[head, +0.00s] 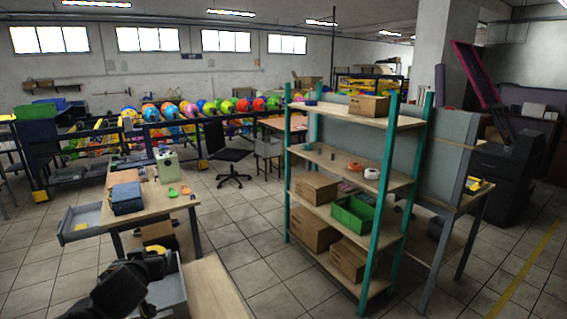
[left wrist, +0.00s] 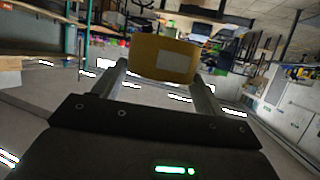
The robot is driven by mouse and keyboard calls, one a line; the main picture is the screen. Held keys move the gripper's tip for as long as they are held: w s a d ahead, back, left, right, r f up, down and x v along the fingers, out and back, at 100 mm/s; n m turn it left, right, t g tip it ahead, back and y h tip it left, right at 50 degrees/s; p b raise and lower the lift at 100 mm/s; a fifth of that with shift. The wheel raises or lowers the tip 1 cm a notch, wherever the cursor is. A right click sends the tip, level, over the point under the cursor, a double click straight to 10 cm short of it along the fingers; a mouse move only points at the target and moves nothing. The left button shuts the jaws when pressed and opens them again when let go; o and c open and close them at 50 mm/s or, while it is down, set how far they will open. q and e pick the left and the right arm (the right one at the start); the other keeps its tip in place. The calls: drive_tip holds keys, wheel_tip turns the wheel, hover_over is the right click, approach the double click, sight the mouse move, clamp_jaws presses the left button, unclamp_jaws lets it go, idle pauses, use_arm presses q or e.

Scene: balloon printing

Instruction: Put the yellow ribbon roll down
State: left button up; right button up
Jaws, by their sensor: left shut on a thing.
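The yellow ribbon roll (left wrist: 163,57) is between the two fingers of my left gripper (left wrist: 160,72) in the left wrist view, with a pale label on its face. In the head view the yellow roll (head: 157,251) shows small at the lower left, at the tip of my dark left arm. It is partly hidden there by the gripper. The left gripper is shut on it and holds it in the air, apart from the shelf rack. My right gripper is not in view.
A teal-posted rack (head: 377,215) stands right of centre, with an orange roll (head: 355,167), a white roll (head: 372,174), cardboard boxes (head: 349,258) and a green crate (head: 351,214). A wooden table (head: 215,287) and grey drawer (head: 168,294) are near my left arm. Tiled floor lies between.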

use_arm(q)
drive_tip(key=s+d+r+m+h, duration=0.2)
drive_tip(key=s+d+r, duration=0.15)
drive_tip(key=d, duration=0.25)
drive_tip(key=s+d+r+m+h, duration=0.1)
drive_tip(key=s+d+r+h, duration=0.1)
drive_tip(key=d+r, duration=0.35)
wheel_tip(320, 180, down, 8)
drive_tip(key=b, duration=0.6)
drive_tip(key=shift+s+d+r+t, duration=0.2)
drive_tip(key=shift+d+r+t, duration=0.1)
drive_tip(key=shift+d, duration=0.1)
wheel_tip(320, 180, down, 6)
drive_tip(key=s, duration=0.1)
drive_tip(key=shift+s, duration=0.3)
